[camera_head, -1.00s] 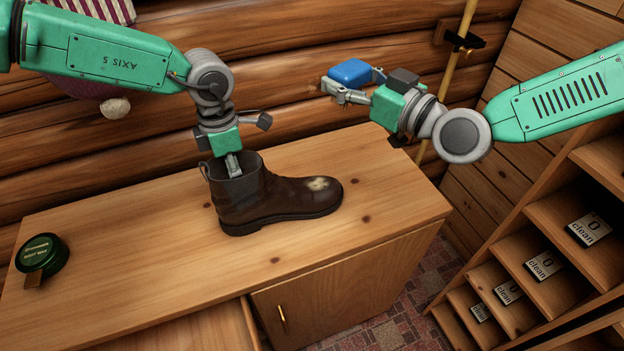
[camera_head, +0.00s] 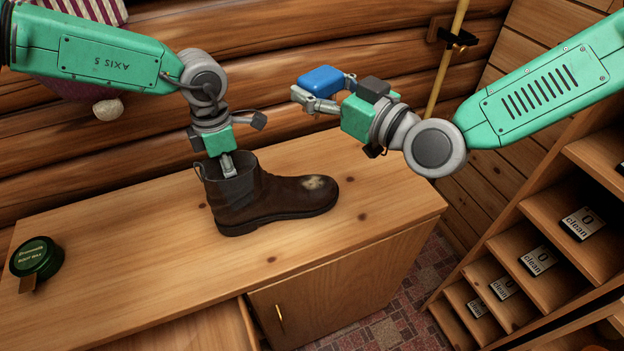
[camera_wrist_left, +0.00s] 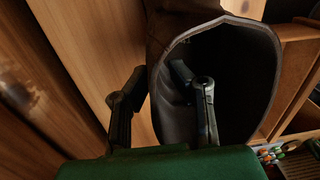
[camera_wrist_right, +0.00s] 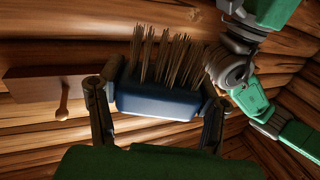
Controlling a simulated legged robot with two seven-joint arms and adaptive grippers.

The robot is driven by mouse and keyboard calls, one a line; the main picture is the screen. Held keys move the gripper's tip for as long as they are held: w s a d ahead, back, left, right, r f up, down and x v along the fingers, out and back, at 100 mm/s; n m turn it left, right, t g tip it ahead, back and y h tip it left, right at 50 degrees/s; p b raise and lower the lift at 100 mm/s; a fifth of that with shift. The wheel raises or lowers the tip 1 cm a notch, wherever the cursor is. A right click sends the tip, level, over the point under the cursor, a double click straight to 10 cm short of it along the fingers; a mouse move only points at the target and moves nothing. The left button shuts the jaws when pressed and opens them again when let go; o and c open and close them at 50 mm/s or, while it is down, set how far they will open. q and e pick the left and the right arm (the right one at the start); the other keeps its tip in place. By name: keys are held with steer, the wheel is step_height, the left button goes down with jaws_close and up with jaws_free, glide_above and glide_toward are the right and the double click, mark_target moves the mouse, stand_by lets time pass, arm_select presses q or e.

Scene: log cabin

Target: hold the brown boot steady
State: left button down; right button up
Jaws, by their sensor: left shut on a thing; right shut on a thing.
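The brown boot (camera_head: 262,196) stands upright on the wooden cabinet top (camera_head: 150,265), its toe to the right with a pale scuffed patch. My left gripper (camera_head: 228,166) reaches down at the boot's opening and is shut on the shaft wall. In the left wrist view one finger is inside the boot's opening (camera_wrist_left: 245,85) and the other outside. My right gripper (camera_head: 322,97) is shut on a blue brush (camera_head: 328,79) and holds it in the air above and behind the toe. Its bristles (camera_wrist_right: 165,55) show in the right wrist view.
A round green tin (camera_head: 38,256) sits at the left of the cabinet top. An open drawer (camera_head: 190,330) juts out in front. Shelves with "clean" tags (camera_head: 583,224) stand at the right. The log wall is close behind.

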steer(key=shift+f, duration=10.15)
steer(key=shift+f, duration=0.25)
steer(key=shift+w+a, duration=0.35)
steer(key=shift+w, duration=0.55)
steer(key=shift+w+a, duration=0.2)
steer(key=shift+w, duration=0.2)
steer(key=c, duration=0.4)
steer(key=shift+x, duration=1.05)
steer(key=shift+w+r, duration=0.1)
steer(key=shift+w, duration=0.75)
